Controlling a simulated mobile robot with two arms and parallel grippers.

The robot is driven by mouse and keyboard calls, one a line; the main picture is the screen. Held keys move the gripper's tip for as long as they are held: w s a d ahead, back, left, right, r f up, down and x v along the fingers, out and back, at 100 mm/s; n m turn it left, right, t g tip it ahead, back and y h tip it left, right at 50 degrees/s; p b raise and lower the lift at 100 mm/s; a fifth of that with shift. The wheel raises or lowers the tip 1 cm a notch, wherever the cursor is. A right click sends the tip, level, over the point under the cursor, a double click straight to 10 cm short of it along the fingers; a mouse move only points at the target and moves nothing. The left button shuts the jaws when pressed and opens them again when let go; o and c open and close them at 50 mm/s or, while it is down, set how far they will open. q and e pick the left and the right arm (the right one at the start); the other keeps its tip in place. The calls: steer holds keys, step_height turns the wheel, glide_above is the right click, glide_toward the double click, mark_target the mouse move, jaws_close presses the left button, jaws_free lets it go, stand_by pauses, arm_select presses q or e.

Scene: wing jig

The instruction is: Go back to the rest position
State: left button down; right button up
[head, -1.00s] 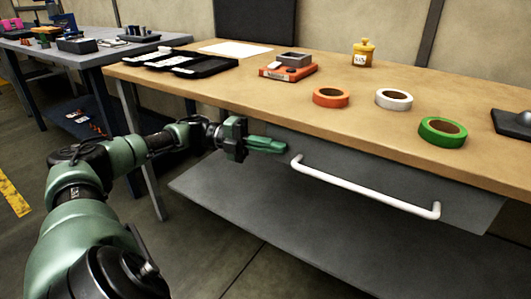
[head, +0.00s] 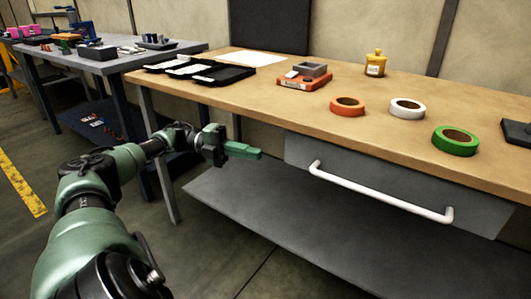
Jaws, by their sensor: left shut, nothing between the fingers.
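My left gripper (head: 246,151) is green and shut, with nothing between its fingers. It is in front of the wooden workbench (head: 330,125), below the tabletop edge and left of the white drawer handle (head: 380,193). It is apart from the handle. My left arm reaches in from the lower left and is bent at the elbow. My right gripper is not in view.
On the workbench stand orange tape (head: 347,107), white tape (head: 407,108), green tape (head: 455,141), a yellow bottle (head: 375,64), an orange box (head: 303,80) and a black tray (head: 232,79). A grey lower shelf (head: 290,220) juts out below. Another table (head: 110,64) stands at left.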

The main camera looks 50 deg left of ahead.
arm_select(q)
steer(key=shift+s+a, duration=0.15)
steer(key=shift+a, duration=0.2)
